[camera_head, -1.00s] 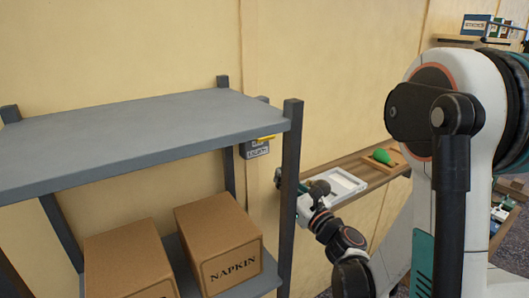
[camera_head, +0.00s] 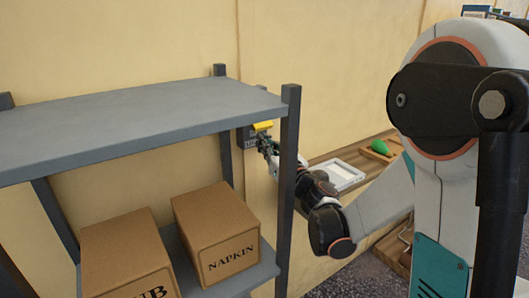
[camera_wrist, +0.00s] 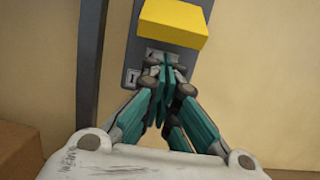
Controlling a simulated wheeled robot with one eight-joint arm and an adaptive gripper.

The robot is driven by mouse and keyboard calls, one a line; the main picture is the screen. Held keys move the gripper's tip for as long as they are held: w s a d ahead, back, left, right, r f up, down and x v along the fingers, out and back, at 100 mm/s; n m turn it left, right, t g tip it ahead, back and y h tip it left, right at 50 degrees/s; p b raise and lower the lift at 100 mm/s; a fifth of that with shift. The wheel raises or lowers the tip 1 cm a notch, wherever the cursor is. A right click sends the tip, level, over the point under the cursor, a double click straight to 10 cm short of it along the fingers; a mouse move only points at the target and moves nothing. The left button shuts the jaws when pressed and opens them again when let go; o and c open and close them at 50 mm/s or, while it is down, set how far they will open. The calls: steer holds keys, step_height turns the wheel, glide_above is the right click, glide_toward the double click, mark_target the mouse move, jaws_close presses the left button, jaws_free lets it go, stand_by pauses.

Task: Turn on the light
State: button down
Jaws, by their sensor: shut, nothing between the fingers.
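A grey switch box (camera_head: 246,139) with a yellow lever (camera_head: 262,126) is fixed to the wall behind the shelf's right post. In the wrist view the yellow lever (camera_wrist: 173,23) sticks out across the top of the grey box (camera_wrist: 134,56). My gripper (camera_wrist: 165,74) is shut and empty, with its teal fingertips just below the lever, in front of the box face. I cannot tell whether they touch it.
The grey metal shelf's right post (camera_head: 289,160) stands close beside my wrist. Cardboard boxes, one marked NAPKIN (camera_head: 217,232), sit on its lower level. A wooden ledge with a white tray (camera_head: 343,176) and a green item (camera_head: 379,147) lies to the right.

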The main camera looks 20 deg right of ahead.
steer(key=shift+s+d+r, duration=0.1)
steer(key=shift+s+r, duration=0.15)
steer(key=shift+r, duration=0.2)
steer(key=shift+r, duration=0.1)
steer(key=shift+s+r+g+p, duration=0.2)
steer(key=shift+g+p, duration=0.1)
steer(key=shift+p, duration=0.25)
